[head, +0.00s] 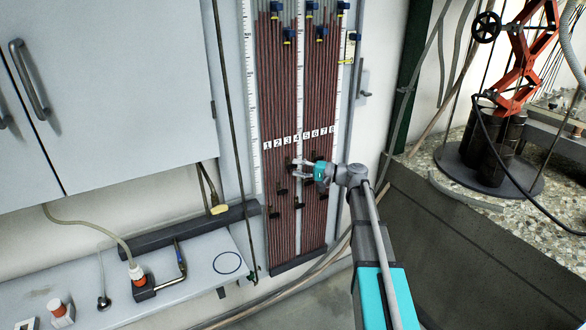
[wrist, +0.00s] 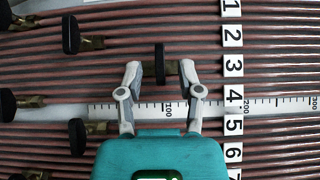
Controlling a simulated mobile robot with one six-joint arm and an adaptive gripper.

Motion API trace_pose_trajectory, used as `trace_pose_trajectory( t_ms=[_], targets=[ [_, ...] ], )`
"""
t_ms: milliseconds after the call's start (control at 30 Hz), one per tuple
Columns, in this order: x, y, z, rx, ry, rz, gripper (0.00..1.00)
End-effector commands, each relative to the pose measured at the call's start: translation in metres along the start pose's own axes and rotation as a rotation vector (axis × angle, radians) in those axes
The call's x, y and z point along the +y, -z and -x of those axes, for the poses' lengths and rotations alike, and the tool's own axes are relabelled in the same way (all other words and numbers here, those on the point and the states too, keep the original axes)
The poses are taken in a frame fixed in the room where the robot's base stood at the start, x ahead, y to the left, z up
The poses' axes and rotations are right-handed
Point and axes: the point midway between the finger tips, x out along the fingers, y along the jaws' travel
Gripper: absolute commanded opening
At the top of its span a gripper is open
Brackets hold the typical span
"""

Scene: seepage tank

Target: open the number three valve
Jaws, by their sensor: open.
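The number three valve (wrist: 160,65) has a black handle and lies in line with the "3" label (wrist: 233,66) in the wrist view. Its handle stands across the tubes, which run sideways there. My gripper (wrist: 161,72) is open, with one fingertip on each side of this handle. I cannot tell whether either fingertip touches it. In the head view my gripper (head: 294,168) is at the tube panel (head: 278,100), just below the row of number labels, and it hides much of the valve.
Other black valve handles sit close by: one in the second row (wrist: 71,35), one near the fourth (wrist: 8,105) and one near the fifth (wrist: 77,137). A white ruler (wrist: 270,104) runs between rows four and five. A stone-topped counter (head: 430,185) stands at the right.

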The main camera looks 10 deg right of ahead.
Motion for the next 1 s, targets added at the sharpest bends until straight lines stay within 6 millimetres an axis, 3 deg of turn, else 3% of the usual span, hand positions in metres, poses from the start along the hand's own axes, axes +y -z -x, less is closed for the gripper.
trace_pose_trajectory(
  t_ms=[200,533,567,800,1000],
  targets=[
    [0.0,0.0,-0.014,0.0,0.0,0.0,0.47],
    [0.0,0.0,-0.016,0.0,0.0,0.0,0.47],
    [0.0,0.0,-0.016,0.0,0.0,0.0,0.45],
    [0.0,0.0,-0.016,-0.001,0.0,0.0,0.01],
    [0.0,0.0,-0.016,-0.001,0.0,0.0,0.0]
  ],
)
